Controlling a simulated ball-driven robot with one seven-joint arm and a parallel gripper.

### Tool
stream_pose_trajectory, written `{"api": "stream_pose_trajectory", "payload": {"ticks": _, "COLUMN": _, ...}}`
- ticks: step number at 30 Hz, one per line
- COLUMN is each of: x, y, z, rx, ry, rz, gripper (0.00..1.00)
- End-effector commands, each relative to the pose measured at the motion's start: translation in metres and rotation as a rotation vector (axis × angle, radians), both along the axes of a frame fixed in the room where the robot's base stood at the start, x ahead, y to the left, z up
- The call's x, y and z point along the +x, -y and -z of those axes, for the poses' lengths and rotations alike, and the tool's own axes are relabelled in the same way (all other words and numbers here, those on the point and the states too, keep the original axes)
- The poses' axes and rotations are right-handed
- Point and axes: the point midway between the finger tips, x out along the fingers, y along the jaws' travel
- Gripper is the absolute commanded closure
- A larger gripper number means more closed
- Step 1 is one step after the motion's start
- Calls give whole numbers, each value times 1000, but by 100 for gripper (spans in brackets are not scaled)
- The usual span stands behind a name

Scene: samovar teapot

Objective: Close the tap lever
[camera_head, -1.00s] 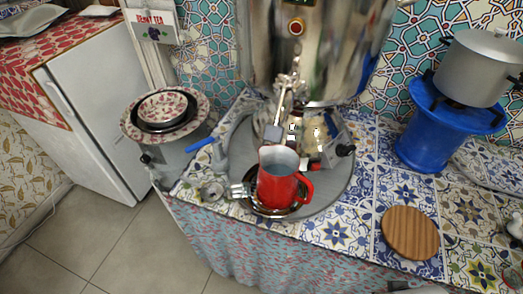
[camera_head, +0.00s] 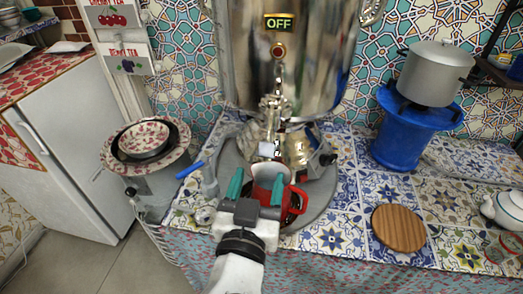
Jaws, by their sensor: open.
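The large shiny samovar (camera_head: 310,55) stands at the back of the table. Its tap (camera_head: 273,112) projects from the front, and a slim tap lever with a pale block-like end (camera_head: 267,149) points down toward me. The lever's exact angle is hard to tell. A red pot (camera_head: 292,205) stands below the tap, partly hidden by my gripper. My gripper (camera_head: 257,184), with teal fingertips, is open in front of the pot and just below the lever's end in the picture. I see no contact with the lever.
A round wooden board (camera_head: 398,228) lies at the right on the tiled table. A blue stand (camera_head: 408,137) bears a grey pot (camera_head: 434,73). A white teapot (camera_head: 505,209) is at the right edge. A blue-handled tap (camera_head: 190,169) and bowls (camera_head: 145,139) are at the left.

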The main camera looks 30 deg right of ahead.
Motion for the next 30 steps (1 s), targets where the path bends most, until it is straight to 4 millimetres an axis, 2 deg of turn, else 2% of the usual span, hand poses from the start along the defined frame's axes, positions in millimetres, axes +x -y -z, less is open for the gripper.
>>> {"api": "stream_pose_trajectory", "payload": {"ticks": 6, "x": 33, "y": 25, "z": -3, "rx": 0, "ry": -1, "rz": 4, "gripper": 36}}
{"api": "stream_pose_trajectory", "payload": {"ticks": 13, "x": 59, "y": 43, "z": -1, "rx": 0, "ry": -1, "rz": 3, "gripper": 36}}
{"api": "stream_pose_trajectory", "payload": {"ticks": 18, "x": 66, "y": 49, "z": 0, "rx": 0, "ry": -4, "rz": 2, "gripper": 36}}
{"api": "stream_pose_trajectory", "payload": {"ticks": 26, "x": 67, "y": 50, "z": 1, "rx": 0, "ry": -2, "rz": 1, "gripper": 36}}
{"api": "stream_pose_trajectory", "payload": {"ticks": 30, "x": 67, "y": 50, "z": 1, "rx": 0, "ry": -2, "rz": 2, "gripper": 48}}
